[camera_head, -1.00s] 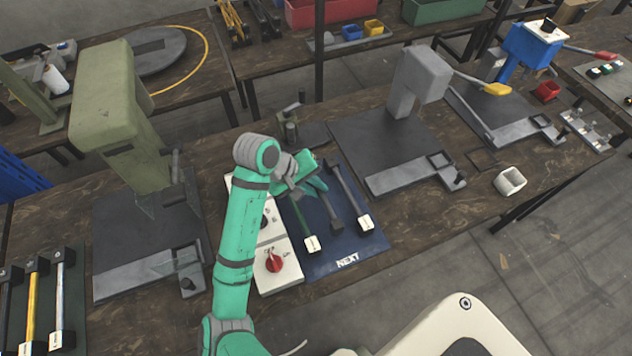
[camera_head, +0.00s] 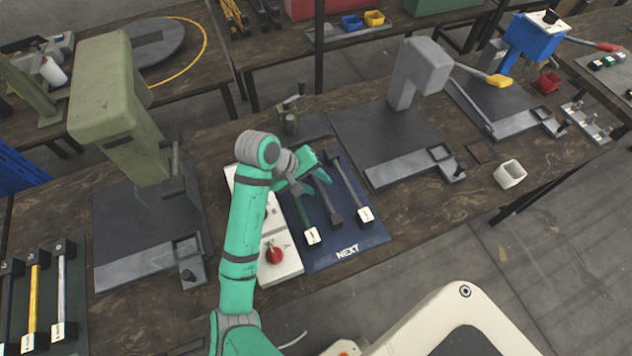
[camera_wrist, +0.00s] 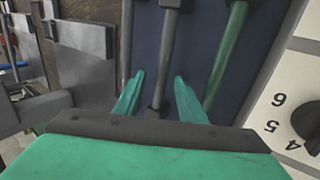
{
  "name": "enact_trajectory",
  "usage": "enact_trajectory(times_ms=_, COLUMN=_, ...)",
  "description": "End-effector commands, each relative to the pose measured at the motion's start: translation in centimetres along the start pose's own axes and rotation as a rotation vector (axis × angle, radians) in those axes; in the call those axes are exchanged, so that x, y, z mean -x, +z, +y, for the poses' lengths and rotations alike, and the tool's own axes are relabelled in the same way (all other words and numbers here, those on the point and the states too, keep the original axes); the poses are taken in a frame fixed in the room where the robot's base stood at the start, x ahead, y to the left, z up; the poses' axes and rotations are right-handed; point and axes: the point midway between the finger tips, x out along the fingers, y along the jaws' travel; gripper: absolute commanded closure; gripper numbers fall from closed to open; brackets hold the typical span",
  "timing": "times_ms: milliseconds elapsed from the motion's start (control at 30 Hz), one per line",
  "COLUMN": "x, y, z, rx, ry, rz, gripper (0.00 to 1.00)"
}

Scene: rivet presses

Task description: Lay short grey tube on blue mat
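The blue mat (camera_head: 350,245), marked NEXT, lies on the dark wooden bench. On it, the middle grey tube (camera_head: 332,207) has a dark end block facing the front; my gripper hides its far part. A green tube (camera_head: 303,214) with a white-labelled end lies left of it, and another grey tube (camera_head: 349,186) with a white label lies right. My gripper (camera_head: 320,180) is over the mat at the middle tube. In the wrist view, my fingers (camera_wrist: 160,78) are apart, with the middle grey tube (camera_wrist: 166,50) between them and gaps showing on both sides.
A white control box (camera_head: 282,262) with a red knob borders the mat's left side. A grey press (camera_head: 412,80) stands behind right, a green press (camera_head: 115,105) at left. A white square cup (camera_head: 509,174) is near the bench edge. More tubes lie on a dark mat (camera_head: 75,275) at far left.

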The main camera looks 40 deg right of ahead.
Motion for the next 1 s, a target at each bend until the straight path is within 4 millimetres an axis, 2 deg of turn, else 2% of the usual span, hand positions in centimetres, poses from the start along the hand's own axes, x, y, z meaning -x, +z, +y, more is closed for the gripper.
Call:
enact_trajectory(times_ms=233, x=0.0, y=0.0, z=0.0, rx=0.000, ry=0.000, rz=0.000, gripper=0.64)
enact_trajectory(times_ms=367, x=0.8, y=-0.1, z=0.0, rx=0.000, ry=-0.001, rz=0.001, gripper=0.64)
enact_trajectory(times_ms=467, x=2.1, y=-0.1, z=0.0, rx=-0.002, ry=0.000, rz=0.002, gripper=0.64)
enact_trajectory(times_ms=800, x=8.3, y=0.0, z=0.0, rx=-0.002, ry=-0.001, rz=0.002, gripper=0.64)
enact_trajectory(times_ms=1000, x=10.4, y=0.0, z=0.0, rx=0.000, ry=-0.001, rz=0.001, gripper=0.64)
